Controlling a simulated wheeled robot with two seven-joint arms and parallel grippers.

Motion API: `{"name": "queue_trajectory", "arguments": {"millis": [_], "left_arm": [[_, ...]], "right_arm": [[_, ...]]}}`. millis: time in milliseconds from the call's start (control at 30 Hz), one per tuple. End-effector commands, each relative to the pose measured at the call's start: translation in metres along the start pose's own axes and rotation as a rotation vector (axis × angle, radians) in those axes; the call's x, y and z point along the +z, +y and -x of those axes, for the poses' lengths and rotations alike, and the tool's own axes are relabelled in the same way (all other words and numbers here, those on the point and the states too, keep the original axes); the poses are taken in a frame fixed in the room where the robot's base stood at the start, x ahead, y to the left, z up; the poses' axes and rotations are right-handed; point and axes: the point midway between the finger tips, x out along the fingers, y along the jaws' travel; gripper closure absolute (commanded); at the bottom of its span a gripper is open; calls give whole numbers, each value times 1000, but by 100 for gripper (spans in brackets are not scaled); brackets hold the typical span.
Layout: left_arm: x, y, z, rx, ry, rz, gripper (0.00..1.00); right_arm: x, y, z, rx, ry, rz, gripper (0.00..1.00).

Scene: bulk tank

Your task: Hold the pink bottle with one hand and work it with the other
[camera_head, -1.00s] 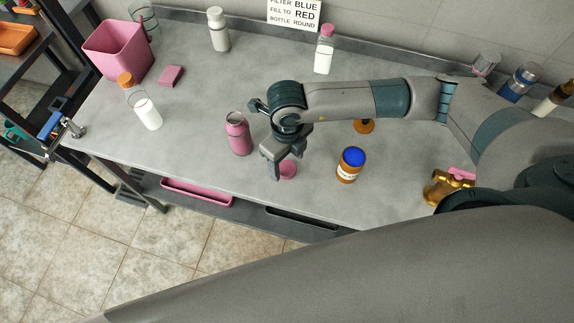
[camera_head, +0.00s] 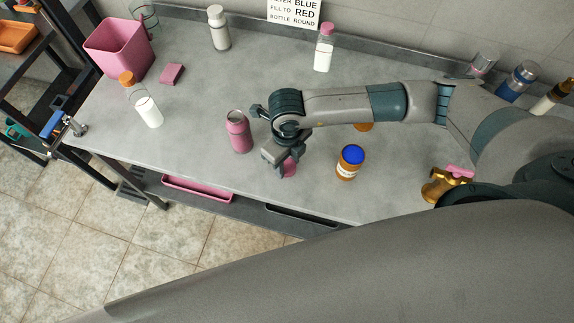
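The pink bottle (camera_head: 238,132) stands upright on the grey counter, left of my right gripper and apart from it. Its top looks open, with a dark mouth. A small pink round piece (camera_head: 290,168), perhaps a lid, is at my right gripper (camera_head: 278,163), partly hidden by the fingers. The gripper points down close to the counter. I cannot tell whether its fingers are open or touch the pink piece. My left gripper is not in view.
An orange jar with a blue lid (camera_head: 350,162) stands right of the gripper, and a brass tap (camera_head: 446,184) is farther right. A white bottle (camera_head: 148,110), pink bin (camera_head: 117,50) and pink block (camera_head: 172,74) are left. A pink-capped bottle (camera_head: 324,50) stands behind.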

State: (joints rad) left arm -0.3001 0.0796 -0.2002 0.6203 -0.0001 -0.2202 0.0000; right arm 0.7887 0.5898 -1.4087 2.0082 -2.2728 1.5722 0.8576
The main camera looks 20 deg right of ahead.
Motion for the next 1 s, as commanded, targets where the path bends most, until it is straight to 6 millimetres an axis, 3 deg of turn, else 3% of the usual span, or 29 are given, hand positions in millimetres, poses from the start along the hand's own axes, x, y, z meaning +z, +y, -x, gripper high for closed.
{"name": "queue_trajectory", "arguments": {"millis": [433, 700, 1000], "left_arm": [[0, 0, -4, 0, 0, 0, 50], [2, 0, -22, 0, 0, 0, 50], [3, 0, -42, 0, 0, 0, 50]], "right_arm": [[1, 0, 5, 0, -2, 0, 82], [1, 0, 35, 0, -6, 2, 82], [-25, 50, 70, 3, -5, 7, 82]]}}
